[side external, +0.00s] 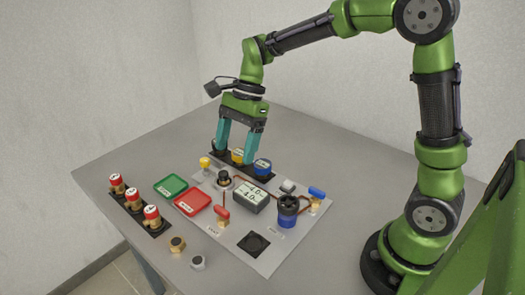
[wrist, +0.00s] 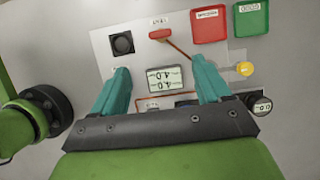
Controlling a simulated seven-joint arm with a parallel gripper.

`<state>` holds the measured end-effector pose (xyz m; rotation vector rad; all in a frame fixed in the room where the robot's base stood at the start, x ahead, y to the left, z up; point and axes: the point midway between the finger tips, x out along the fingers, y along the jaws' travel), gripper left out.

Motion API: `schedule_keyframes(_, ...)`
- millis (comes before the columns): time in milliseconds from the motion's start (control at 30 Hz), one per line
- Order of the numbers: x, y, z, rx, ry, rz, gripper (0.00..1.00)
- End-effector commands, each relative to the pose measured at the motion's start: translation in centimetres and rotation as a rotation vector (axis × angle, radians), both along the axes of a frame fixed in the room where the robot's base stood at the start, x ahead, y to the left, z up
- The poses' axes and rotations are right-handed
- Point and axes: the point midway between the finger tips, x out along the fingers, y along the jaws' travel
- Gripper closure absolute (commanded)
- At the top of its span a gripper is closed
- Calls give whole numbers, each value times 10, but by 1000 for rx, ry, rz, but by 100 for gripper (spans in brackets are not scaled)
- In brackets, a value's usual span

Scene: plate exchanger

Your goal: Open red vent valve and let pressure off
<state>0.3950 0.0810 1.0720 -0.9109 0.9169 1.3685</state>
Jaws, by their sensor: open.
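The red vent valve (side external: 222,214) has a red handle on a brass body and stands near the front left of the light panel (side external: 268,262). In the wrist view its red handle (wrist: 160,34) lies beyond the fingertips. A digital display (side external: 250,196) beside it reads 4.0 on two lines; it also shows in the wrist view (wrist: 165,79), between the fingers. My gripper (side external: 235,153) has teal fingers spread wide and empty. It hangs over the back of the panel, apart from the vent valve; its fingertips also show in the wrist view (wrist: 160,65).
A green tray (side external: 171,181) and a red tray (side external: 192,199) lie left of the valve. Red-capped cylinders (side external: 152,213) stand in a left rack. A blue-topped cylinder (side external: 262,166) stands behind.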

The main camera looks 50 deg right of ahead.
Motion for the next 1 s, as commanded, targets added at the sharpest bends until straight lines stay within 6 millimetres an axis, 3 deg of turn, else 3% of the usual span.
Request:
schedule_keyframes(600, -2, 49, -118, -2, 3, 4, 23)
schedule_keyframes(800, -1, 57, -137, -2, -1, 4, 23)
schedule_keyframes(1000, -1, 58, -141, -1, -2, 3, 23)
